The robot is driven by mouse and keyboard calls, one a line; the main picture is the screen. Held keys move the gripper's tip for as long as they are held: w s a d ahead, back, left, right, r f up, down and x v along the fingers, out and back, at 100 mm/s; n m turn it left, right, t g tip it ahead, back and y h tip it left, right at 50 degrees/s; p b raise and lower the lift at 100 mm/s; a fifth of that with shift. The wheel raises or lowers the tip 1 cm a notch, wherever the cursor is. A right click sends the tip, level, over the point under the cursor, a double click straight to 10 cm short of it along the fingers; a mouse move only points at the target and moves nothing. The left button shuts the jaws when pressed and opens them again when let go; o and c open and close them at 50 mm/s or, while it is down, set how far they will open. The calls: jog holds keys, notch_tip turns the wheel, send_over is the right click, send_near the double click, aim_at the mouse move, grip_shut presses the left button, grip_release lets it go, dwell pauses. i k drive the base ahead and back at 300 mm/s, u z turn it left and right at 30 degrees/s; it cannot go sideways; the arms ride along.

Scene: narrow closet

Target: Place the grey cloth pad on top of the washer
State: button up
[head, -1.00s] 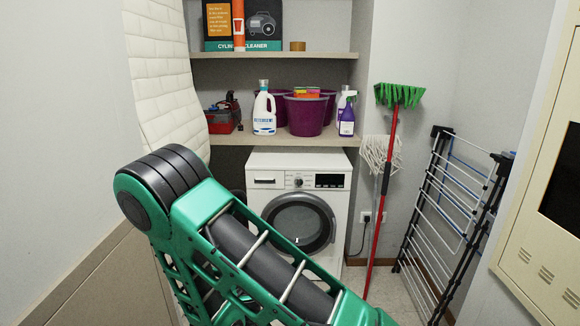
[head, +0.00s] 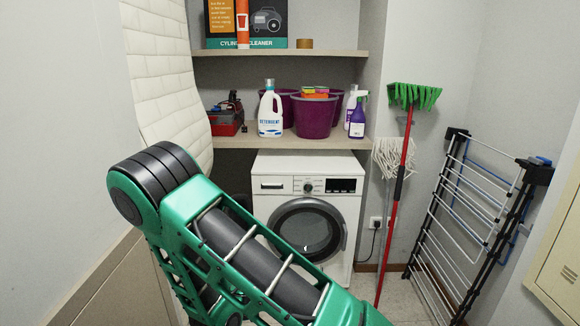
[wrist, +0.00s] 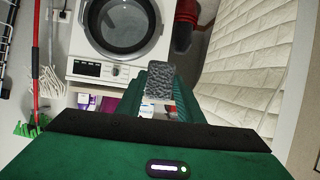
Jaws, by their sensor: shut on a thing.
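The washer (head: 307,188) is a white front-loader with a dark round door, under the lower shelf at the back. Its flat top looks bare in the head view. It also shows inverted at the top of the wrist view (wrist: 120,22). The grey cloth pad (wrist: 159,82) is a speckled dark-grey piece at the middle of the wrist view. In the head view my green arm fills the lower middle, and neither the gripper nor the pad shows.
The lower shelf (head: 285,143) hangs close above the washer, bearing a detergent bottle (head: 270,112), purple buckets (head: 315,116) and a spray bottle (head: 357,118). A red-handled broom (head: 398,190), a mop (head: 393,158) and a folded drying rack (head: 470,215) stand to the right.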

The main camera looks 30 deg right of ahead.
aim_at(307, 168)
jog(key=u, duration=0.05)
jog(key=i, duration=0.8)
jog(key=z, duration=1.7)
jog(key=i, duration=1)
jog(key=u, duration=0.1)
